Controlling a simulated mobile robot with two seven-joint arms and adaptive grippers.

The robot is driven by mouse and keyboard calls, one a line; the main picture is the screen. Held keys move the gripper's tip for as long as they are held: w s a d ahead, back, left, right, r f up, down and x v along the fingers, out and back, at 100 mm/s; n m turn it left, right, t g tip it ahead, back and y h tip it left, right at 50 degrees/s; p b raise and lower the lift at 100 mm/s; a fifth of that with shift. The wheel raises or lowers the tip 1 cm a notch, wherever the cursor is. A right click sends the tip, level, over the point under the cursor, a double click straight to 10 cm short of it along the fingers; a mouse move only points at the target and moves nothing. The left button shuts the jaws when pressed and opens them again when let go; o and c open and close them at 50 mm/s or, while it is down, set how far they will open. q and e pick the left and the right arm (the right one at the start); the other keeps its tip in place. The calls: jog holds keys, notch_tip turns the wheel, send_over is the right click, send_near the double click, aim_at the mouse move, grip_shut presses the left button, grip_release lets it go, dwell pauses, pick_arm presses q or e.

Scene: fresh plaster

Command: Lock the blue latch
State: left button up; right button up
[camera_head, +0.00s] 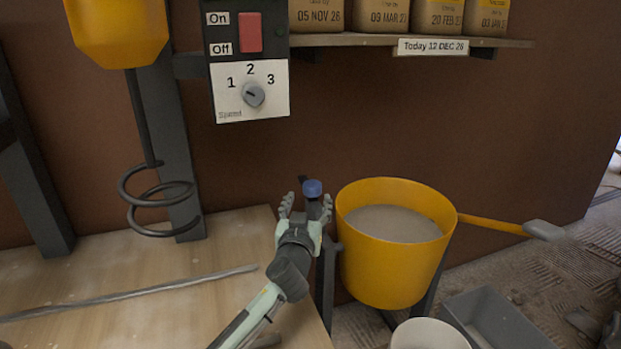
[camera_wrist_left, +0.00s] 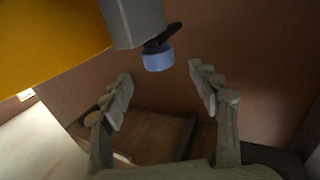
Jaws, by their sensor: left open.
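The blue latch (camera_head: 312,189) is a small blue knob on a dark lever, beside the left side of the yellow bucket (camera_head: 392,265). My left gripper (camera_head: 305,205) is open, with its fingers close around the latch area in the head view. In the left wrist view the blue latch (camera_wrist_left: 158,58) shows beyond the fingertips, between them and nearer the left finger, on a dark lever below a grey post. The open left gripper (camera_wrist_left: 160,84) holds nothing there. I cannot tell from these views whether a finger touches the latch. My right gripper is not in view.
A control panel (camera_head: 275,107) with a red switch and a dial hangs on the wall. A shelf (camera_head: 350,40) holds several dated bags. A mixer with a coiled whisk (camera_head: 160,200) stands left. A metal rod (camera_head: 130,294) lies on the wooden table (camera_head: 100,263). A grey tub (camera_head: 495,318) stands lower right.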

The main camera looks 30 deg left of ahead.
aim_at(311, 191)
pick_arm(q)
jog(key=x, duration=0.7)
jog(key=shift+w+p, duration=0.35)
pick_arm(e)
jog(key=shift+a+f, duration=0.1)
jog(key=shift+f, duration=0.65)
pick_arm(q)
jog(key=shift+c, duration=0.3)
grip_shut()
